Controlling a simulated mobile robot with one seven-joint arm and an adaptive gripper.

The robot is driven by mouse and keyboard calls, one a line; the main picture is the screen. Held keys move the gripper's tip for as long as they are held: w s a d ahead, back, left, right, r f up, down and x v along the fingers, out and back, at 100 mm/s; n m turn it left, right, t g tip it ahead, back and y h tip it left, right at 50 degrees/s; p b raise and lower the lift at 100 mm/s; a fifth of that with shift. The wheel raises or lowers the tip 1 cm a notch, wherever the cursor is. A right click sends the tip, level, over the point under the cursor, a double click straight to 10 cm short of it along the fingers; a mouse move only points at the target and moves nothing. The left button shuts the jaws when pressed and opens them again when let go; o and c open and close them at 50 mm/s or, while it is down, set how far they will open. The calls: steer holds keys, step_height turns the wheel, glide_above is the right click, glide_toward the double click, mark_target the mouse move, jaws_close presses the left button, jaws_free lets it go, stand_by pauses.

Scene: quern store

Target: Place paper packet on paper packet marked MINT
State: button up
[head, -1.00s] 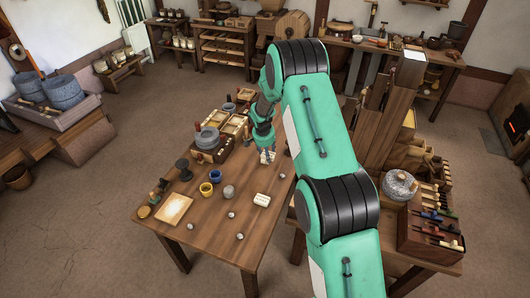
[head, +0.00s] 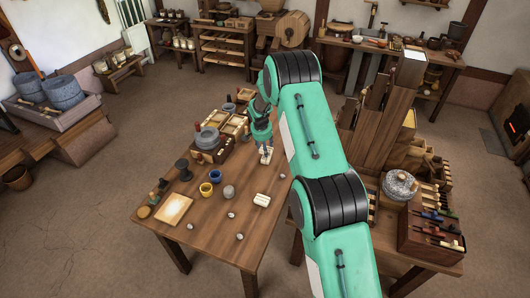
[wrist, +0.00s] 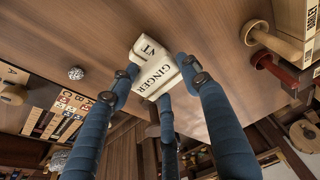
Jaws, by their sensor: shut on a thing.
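My gripper (head: 265,152) is over the far right part of the wooden table, its blue fingers pointing down. In the wrist view my gripper (wrist: 158,78) is shut on a pale paper packet (wrist: 158,76) lettered GINGER. Another pale packet face (wrist: 148,47) shows just past it, with only part of its lettering visible, apparently ending in "NT". The held one partly hides it, and I cannot tell whether the two touch. In the head view the held packet is a small pale patch (head: 265,158) among the fingers.
A white block-like item (head: 262,199) lies on the table nearer the front, with yellow (head: 206,189) and blue (head: 215,176) cups and a grey stone (head: 228,191) to its left. A small quern (head: 207,139) stands left of my gripper. The front right of the table is mostly clear.

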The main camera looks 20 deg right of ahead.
steer(key=shift+f, duration=1.35)
steer(key=shift+f, duration=0.15)
steer(key=o, duration=1)
steer(key=shift+o, duration=0.2)
steer(key=p+v, duration=0.1)
steer(key=v, duration=1.1)
steer(key=shift+r, duration=0.2)
